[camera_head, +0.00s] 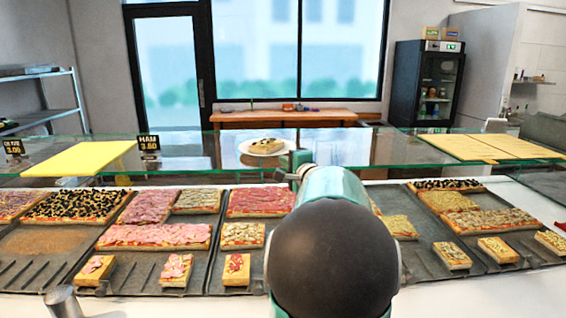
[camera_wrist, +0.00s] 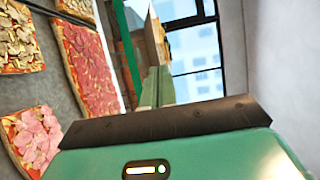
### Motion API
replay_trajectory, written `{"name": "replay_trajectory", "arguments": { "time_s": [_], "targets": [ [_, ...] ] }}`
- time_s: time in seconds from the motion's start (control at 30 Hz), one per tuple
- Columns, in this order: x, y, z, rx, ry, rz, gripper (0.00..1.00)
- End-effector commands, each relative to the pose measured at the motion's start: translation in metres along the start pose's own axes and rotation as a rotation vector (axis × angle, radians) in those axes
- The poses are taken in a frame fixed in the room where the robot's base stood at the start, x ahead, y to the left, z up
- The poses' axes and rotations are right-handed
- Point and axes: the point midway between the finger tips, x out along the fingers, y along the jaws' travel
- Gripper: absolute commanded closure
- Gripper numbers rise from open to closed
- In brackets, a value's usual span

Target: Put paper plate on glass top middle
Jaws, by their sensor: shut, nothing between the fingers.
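A white paper plate (camera_head: 247,151) with a pizza slice (camera_head: 265,144) on it rests on the glass top (camera_head: 350,148), near its middle. My gripper (camera_head: 300,160) is shut and empty, just right of the plate; my arm partly hides it, and I cannot tell whether it touches the plate. In the wrist view my gripper's green fingers (camera_wrist: 155,87) point away from the camera, beyond the dark bar. I cannot make out the plate clearly in that view.
Yellow sheets (camera_head: 82,160) lie on the glass at left, and more yellow sheets (camera_head: 482,147) at right. Price signs (camera_head: 149,143) stand at the left. Trays of pizza (camera_head: 155,234) fill the counter below the glass.

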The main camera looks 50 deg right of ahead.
Motion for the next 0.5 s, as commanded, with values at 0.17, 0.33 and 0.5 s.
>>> {"name": "replay_trajectory", "arguments": {
  "time_s": [0.17,0.33,0.5],
  "targets": [
    [-0.013,-0.001,-0.003,0.0,0.0,-0.002,1.0],
    [-0.044,-0.001,-0.004,0.0,0.0,-0.002,1.0],
    [-0.075,-0.001,-0.005,0.001,0.0,-0.002,1.0]
  ]
}}
